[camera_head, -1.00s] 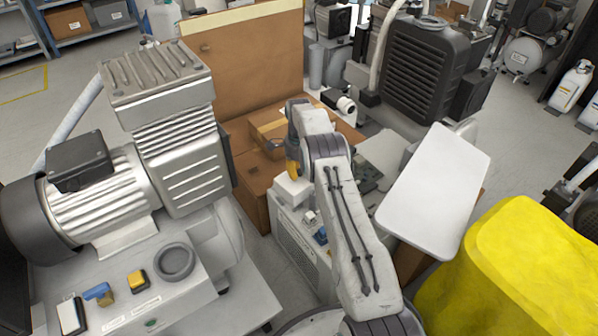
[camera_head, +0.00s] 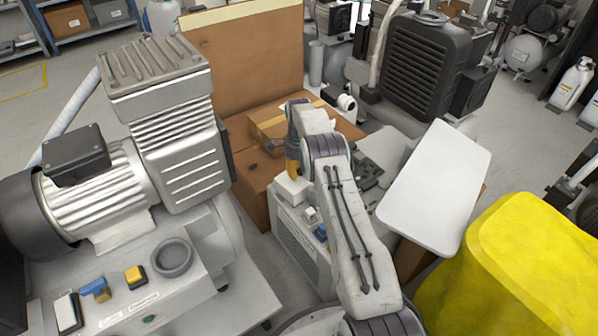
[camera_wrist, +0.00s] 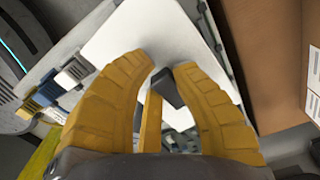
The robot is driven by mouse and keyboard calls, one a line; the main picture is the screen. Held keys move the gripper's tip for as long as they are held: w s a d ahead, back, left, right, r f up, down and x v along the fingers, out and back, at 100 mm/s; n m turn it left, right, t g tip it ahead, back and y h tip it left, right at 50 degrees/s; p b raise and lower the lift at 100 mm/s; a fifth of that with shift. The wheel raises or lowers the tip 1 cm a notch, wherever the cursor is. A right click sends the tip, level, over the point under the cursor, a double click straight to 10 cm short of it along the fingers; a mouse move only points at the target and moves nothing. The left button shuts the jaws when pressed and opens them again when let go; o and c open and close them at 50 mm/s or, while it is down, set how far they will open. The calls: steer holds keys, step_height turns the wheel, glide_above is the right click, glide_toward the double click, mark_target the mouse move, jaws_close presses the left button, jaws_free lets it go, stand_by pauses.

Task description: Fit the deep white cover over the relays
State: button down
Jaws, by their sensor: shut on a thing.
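The white cover (camera_head: 293,188) shows as a small white box under my gripper (camera_head: 292,168) in the head view, above the far end of an open grey unit (camera_head: 300,240). In the wrist view its broad white face (camera_wrist: 128,32) lies just beyond the yellow fingertips (camera_wrist: 165,68). My gripper is shut on the cover, with a dark grey piece (camera_wrist: 168,90) between the fingers. Small blue and white parts (camera_wrist: 60,85) sit in a row beside the cover; I cannot tell whether they are the relays. The cover hides what is under it.
A large white panel (camera_head: 436,190) stands to the right of my arm, near a yellow covered shape (camera_head: 525,260). A big compressor (camera_head: 120,190) fills the left. Cardboard boxes (camera_head: 258,165) stand close behind my gripper. A green circuit board (camera_head: 370,172) lies right of my arm.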

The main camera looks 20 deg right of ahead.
steer(key=shift+s+f, duration=0.1)
steer(key=shift+f, duration=0.15)
steer(key=c, duration=1.4)
jaws_free()
steer(key=o, duration=0.8)
steer(key=shift+r, duration=0.1)
steer(key=shift+c, duration=0.2)
steer(key=shift+r, duration=0.15)
steer(key=shift+r+p, duration=2.1)
steer(key=shift+r, duration=1.3)
